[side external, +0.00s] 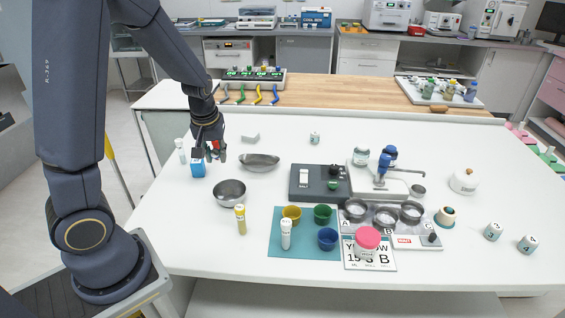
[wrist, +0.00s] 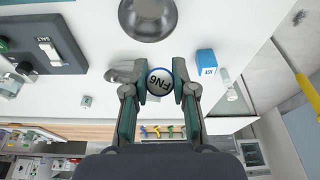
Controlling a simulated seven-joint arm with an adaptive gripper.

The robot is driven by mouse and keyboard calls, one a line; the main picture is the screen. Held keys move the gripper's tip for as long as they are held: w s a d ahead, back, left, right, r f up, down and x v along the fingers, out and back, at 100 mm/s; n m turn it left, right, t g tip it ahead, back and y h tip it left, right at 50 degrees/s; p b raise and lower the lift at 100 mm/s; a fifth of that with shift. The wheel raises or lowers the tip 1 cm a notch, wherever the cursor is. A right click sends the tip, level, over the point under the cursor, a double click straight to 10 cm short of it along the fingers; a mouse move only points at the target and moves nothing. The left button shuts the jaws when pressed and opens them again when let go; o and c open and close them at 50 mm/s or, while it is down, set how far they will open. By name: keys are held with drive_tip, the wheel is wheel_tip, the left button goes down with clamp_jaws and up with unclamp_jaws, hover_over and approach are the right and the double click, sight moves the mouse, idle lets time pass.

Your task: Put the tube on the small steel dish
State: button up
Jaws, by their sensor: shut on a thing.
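My gripper (wrist: 159,88) is shut on a tube (wrist: 159,80), seen end-on in the wrist view with a round white cap marked FN6 and a dark rim. In the side view my gripper (side external: 214,155) is over the table's far left part, and its fingers mostly hide the tube. A round steel bowl (side external: 229,193) stands nearer the camera; it also shows at the top of the wrist view (wrist: 148,18). A shallow, elongated steel dish (side external: 259,162) lies just right of my gripper; in the wrist view it is partly hidden behind a finger (wrist: 122,72).
A blue box (side external: 198,169) and an upright clear tube (side external: 181,150) stand close to my gripper. A dark scale (side external: 320,190) is to the right.

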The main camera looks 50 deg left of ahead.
drive_tip(key=w+d+r+n+t+h, duration=0.15)
drive_tip(key=w+n, duration=0.25)
drive_tip(key=n, duration=0.6)
drive_tip(key=w+r+n+t+h, duration=0.1)
drive_tip(key=w+r+n+h, duration=0.2)
drive_tip(key=n, duration=0.8)
drive_tip(key=a+n+t, duration=0.2)
drive_tip(key=a, duration=0.3)
drive_tip(key=shift+t, duration=0.25)
drive_tip(key=shift+w+a+f, duration=0.9)
drive_tip(key=shift+w+f, duration=1.2)
drive_tip(key=shift+f, duration=0.15)
drive_tip(key=shift+w+a+f, duration=0.85)
drive_tip(key=shift+w+f, duration=1.2)
drive_tip(key=shift+f, duration=0.15)
drive_tip(key=shift+w+a+f, duration=0.9)
drive_tip(key=shift+w+f, duration=1.2)
drive_tip(key=shift+f, duration=0.15)
drive_tip(key=shift+f, duration=0.15)
